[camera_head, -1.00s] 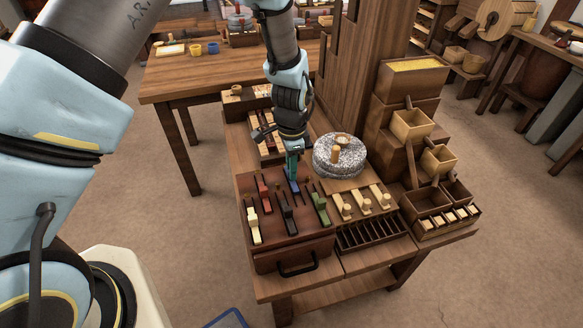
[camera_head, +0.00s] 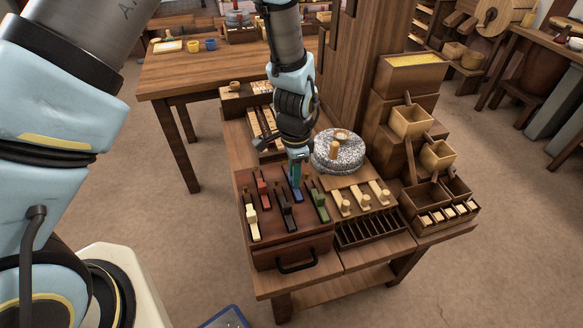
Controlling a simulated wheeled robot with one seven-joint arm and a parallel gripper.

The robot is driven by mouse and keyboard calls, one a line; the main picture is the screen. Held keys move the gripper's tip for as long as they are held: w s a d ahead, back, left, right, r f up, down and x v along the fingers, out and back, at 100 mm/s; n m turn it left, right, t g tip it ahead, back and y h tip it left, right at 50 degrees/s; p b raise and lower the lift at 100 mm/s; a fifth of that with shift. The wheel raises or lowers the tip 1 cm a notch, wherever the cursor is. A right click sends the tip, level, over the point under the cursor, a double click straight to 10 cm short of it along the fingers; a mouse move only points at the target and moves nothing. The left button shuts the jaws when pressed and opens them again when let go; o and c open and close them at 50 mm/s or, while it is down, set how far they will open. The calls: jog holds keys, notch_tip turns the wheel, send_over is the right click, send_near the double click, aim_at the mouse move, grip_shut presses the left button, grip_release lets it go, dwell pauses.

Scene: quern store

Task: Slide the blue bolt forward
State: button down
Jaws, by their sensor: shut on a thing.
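The blue bolt (camera_head: 298,195) lies in its slot on the dark wooden bolt box (camera_head: 290,240), between a black bolt and the green bolt. My gripper (camera_head: 296,180) points down over the blue bolt and is shut on its upright part. The fingers cover most of that part. The bolt's flat near end shows just in front of the fingers.
A black bolt (camera_head: 287,216) and the green bolt (camera_head: 318,205) stand close on either side. The red bolt (camera_head: 262,189) and white bolt (camera_head: 252,221) are further left. A round millstone (camera_head: 339,155) stands right of my gripper. Three pale pegged slides (camera_head: 362,201) lie at right.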

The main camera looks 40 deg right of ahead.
jog(key=shift+s+a, duration=0.1)
jog(key=shift+s, duration=0.2)
jog(key=c, duration=0.8)
grip_release()
jog(key=shift+r, duration=0.15)
jog(key=shift+w+r, duration=0.1)
jog(key=shift+r, duration=0.15)
notch_tip(320, 180, up, 10)
jog(key=b, duration=0.2)
